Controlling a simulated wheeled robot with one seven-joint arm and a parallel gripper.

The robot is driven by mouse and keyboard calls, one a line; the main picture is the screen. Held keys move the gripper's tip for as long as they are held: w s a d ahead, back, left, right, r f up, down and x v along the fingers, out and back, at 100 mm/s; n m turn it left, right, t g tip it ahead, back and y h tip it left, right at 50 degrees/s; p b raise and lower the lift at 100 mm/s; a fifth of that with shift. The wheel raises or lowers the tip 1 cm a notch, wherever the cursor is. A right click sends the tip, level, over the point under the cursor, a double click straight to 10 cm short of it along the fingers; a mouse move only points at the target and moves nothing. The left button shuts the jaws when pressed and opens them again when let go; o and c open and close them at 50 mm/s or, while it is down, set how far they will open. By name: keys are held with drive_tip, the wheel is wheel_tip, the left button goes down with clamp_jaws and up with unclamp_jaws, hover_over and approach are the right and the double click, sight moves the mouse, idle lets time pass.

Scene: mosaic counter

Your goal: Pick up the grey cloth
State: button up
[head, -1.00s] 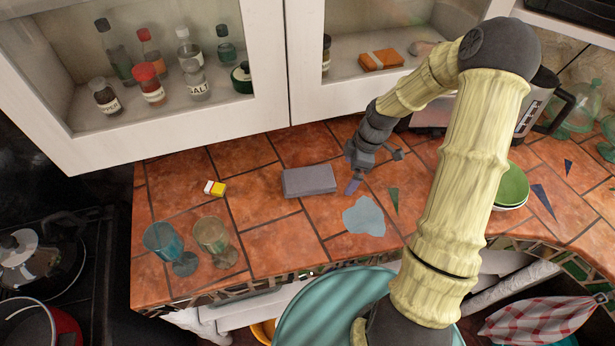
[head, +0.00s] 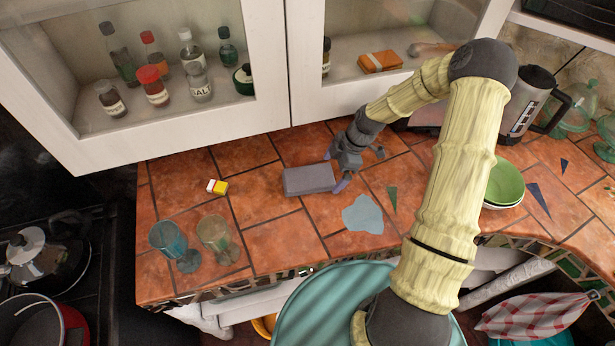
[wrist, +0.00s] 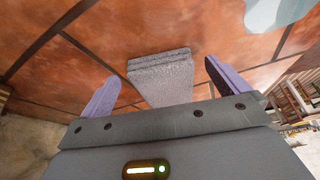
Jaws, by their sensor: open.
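The grey cloth (head: 308,180) is folded into a thick flat block. It lies on the orange tiled counter, below the cabinet doors. My gripper (head: 339,170) is low over the counter at the right end of the cloth. In the wrist view the cloth (wrist: 163,78) shows between the two spread purple fingers (wrist: 164,88), with space on both sides. The gripper is open and holds nothing. I cannot tell whether a finger touches the cloth.
A small yellow-and-white block (head: 218,187) lies left of the cloth. Two glasses, one blue (head: 174,243) and one olive (head: 218,237), stand at the front left. A pale blue flat patch (head: 362,214) is in front. Green bowls (head: 505,183) stand right. The cabinet (head: 210,135) overhangs behind.

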sight(307, 177)
drive_tip(key=shift+s+a, duration=0.1)
drive_tip(key=shift+a, duration=1)
drive_tip(key=a, duration=0.1)
drive_tip(key=a+p, duration=0.1)
drive_tip(key=a, duration=0.1)
drive_tip(key=a+p, duration=0.1)
drive_tip(key=a, duration=0.1)
drive_tip(key=shift+s+a, duration=0.2)
drive_tip(key=shift+s, duration=0.05)
drive_tip(key=shift+f+p, duration=0.4)
drive_tip(key=shift+f, duration=0.2)
drive_tip(key=c, duration=1)
